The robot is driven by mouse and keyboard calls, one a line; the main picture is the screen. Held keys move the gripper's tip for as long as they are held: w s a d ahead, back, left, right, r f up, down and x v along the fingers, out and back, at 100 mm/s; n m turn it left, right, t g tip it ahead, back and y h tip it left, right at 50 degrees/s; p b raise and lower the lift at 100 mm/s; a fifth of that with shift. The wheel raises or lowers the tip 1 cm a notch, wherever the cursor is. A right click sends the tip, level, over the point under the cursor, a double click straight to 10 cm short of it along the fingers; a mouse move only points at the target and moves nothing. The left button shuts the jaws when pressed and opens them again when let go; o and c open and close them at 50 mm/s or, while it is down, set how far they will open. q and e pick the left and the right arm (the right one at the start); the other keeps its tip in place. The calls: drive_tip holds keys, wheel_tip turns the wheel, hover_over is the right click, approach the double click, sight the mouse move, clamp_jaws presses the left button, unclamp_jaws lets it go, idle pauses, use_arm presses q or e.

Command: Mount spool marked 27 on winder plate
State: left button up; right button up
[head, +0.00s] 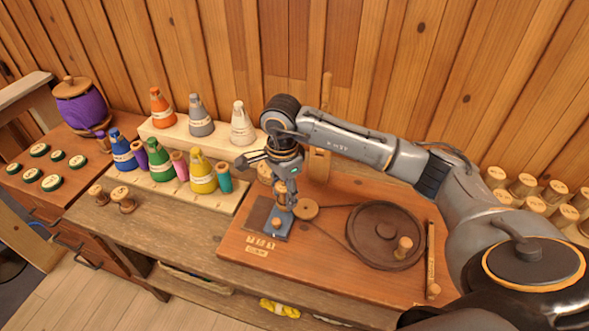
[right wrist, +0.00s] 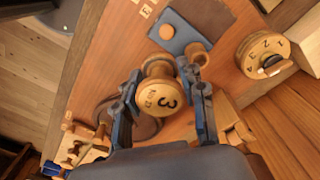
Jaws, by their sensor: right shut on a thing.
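My right gripper (head: 284,205) is over the winder board (head: 240,240), its fingers pointing down. In the right wrist view, this gripper (right wrist: 165,108) is shut on a turned wooden spool (right wrist: 160,90), which sits between the two fingers. Its end face shows a large 3 and smaller lettering I cannot read; I cannot make out a 27. The blue-grey winder plate (right wrist: 182,22) carries a wooden disc (right wrist: 167,32) and a short peg (right wrist: 195,54). The plate also shows in the head view (head: 283,236). I cannot tell whether the spool touches the peg. My left gripper is out of view.
A dark wheel (head: 385,236) with a belt stands on the board's right. Thread cones (head: 203,175) stand on racks behind. Two loose spools (head: 122,198) stand left; several (head: 523,185) stand right.

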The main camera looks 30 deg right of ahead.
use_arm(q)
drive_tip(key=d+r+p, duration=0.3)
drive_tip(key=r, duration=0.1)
use_arm(e)
drive_tip(key=d+f+m, duration=0.1)
drive_tip(key=d+m, duration=0.1)
drive_tip(key=m, duration=0.1)
drive_tip(key=w+d+m, duration=0.1)
drive_tip(key=d+m, duration=0.2)
drive_tip(key=d+f+m, duration=0.1)
drive_tip(key=d+m, duration=0.2)
drive_tip(key=shift+w+f+m, duration=0.3)
drive_tip(key=shift+w+a+f+b, duration=0.1)
drive_tip(key=shift+a+f+b, duration=0.1)
drive_tip(key=shift+f+b, duration=0.25)
drive_tip(key=shift+f, duration=0.25)
wheel_tip(320, 180, down, 4)
drive_tip(key=b, duration=0.2)
drive_tip(key=shift+d+r+b, duration=0.1)
drive_tip(key=shift+r+b, duration=0.15)
drive_tip(key=shift+b, duration=0.15)
drive_tip(key=shift+f, duration=0.25)
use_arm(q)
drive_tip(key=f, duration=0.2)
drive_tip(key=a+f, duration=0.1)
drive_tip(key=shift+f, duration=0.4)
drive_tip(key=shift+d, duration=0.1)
